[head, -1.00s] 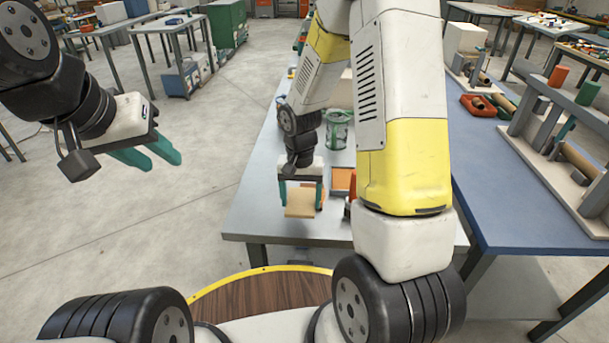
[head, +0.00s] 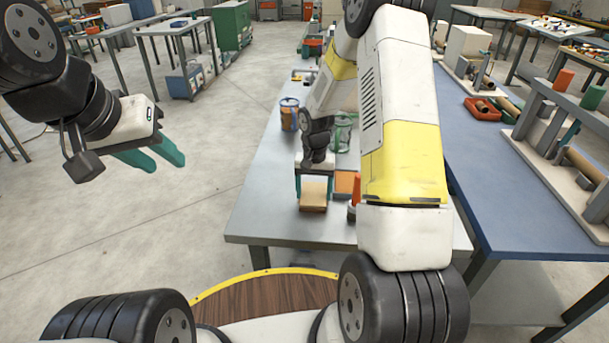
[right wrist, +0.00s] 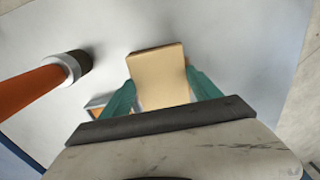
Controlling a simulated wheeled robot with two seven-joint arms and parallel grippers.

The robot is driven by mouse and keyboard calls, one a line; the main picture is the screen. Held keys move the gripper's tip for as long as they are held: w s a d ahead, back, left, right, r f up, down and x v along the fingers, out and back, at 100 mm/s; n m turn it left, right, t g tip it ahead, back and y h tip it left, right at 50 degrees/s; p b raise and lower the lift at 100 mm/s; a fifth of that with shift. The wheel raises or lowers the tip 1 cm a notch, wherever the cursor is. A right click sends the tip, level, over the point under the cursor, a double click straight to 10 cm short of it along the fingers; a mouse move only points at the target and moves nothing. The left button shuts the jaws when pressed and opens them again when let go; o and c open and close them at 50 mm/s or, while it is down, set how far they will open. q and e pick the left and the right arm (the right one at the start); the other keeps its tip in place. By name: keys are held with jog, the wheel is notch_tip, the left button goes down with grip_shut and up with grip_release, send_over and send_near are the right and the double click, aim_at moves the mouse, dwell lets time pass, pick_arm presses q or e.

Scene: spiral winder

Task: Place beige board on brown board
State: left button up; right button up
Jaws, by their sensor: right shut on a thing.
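The beige board (head: 314,188) is between the teal fingers of my right gripper (head: 314,183), which is shut on it above the near part of the grey table. In the right wrist view, the beige board (right wrist: 160,78) sits between both fingertips of the right gripper (right wrist: 163,92). A darker brown band shows along the board's near edge in the head view; I cannot tell whether it is the brown board beneath or the board's shaded side. No separate brown board is clear. My left gripper (head: 160,160) is open and empty, in the air left of the table.
An orange block or tray (head: 345,183) lies right of the board. A red-orange handled object (right wrist: 35,88) stands nearby. A blue can (head: 289,114) and a green jar (head: 343,130) stand farther back. The grey table (head: 262,205) is clear left of the board.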

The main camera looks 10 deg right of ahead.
jog(key=shift+f, duration=0.15)
jog(key=o, duration=1.4)
jog(key=shift+c, duration=0.2)
notch_tip(320, 180, up, 12)
notch_tip(320, 180, up, 8)
jog(key=t, duration=0.1)
send_over(314, 195)
jog(key=s, duration=0.3)
jog(key=s+a+r+n+t+y, duration=0.1)
jog(key=s+r+n+t, duration=0.1)
jog(key=s+r, duration=0.4)
jog(key=s+a+r+n+t+y, duration=0.1)
jog(key=s+r+t, duration=0.2)
jog(key=s, duration=1.1)
notch_tip(314, 195, up, 4)
jog(key=shift+s+a+f+n, duration=0.15)
jog(key=shift+s+n, duration=0.2)
jog(key=shift+n, duration=0.05)
